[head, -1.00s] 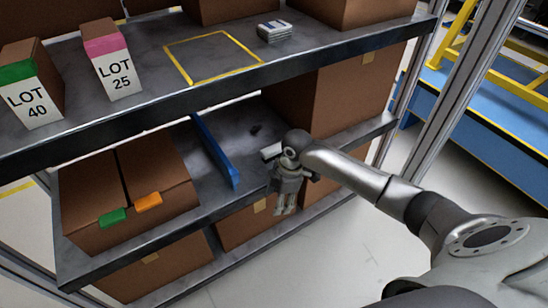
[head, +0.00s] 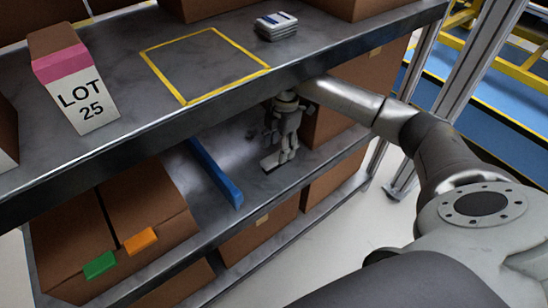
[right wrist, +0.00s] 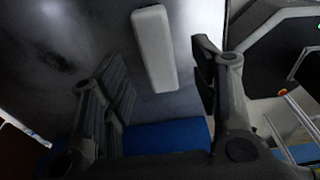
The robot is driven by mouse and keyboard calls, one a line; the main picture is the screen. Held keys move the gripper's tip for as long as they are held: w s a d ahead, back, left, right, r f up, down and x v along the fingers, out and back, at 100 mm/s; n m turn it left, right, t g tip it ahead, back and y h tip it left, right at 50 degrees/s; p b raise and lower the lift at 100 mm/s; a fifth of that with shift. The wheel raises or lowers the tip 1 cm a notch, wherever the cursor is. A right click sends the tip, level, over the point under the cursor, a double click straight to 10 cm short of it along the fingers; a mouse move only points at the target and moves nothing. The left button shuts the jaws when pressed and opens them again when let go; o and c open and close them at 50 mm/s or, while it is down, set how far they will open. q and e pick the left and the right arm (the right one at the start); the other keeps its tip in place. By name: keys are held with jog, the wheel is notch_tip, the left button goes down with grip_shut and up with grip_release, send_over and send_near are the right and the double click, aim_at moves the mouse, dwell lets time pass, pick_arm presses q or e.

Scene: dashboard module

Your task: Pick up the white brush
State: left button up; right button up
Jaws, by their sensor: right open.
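The white brush shows in the right wrist view as a pale, narrow bar with rounded ends (right wrist: 154,48). It lies on the dark grey shelf surface, in line with the gap between my right gripper's fingers. My right gripper (right wrist: 163,85) is open and empty, with one finger to each side of that gap. In the head view my right gripper (head: 282,155) points down over the middle shelf, under the upper shelf's edge. My left gripper is not in view.
A blue divider (head: 216,174) stands on the middle shelf left of the gripper, beside brown boxes (head: 150,200). The upper shelf (head: 120,150) is close above my right wrist.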

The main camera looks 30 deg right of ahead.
aim_at(277, 156)
jog(key=f, duration=0.3)
jog(key=f+b, duration=0.1)
jog(key=shift+a+f, duration=0.35)
jog(key=shift+f, duration=0.3)
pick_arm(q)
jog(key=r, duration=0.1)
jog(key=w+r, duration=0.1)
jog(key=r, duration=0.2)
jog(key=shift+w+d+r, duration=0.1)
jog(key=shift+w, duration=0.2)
pick_arm(e)
jog(key=c, duration=1.2)
jog(key=shift+o, duration=0.2)
jog(key=shift+r, duration=0.15)
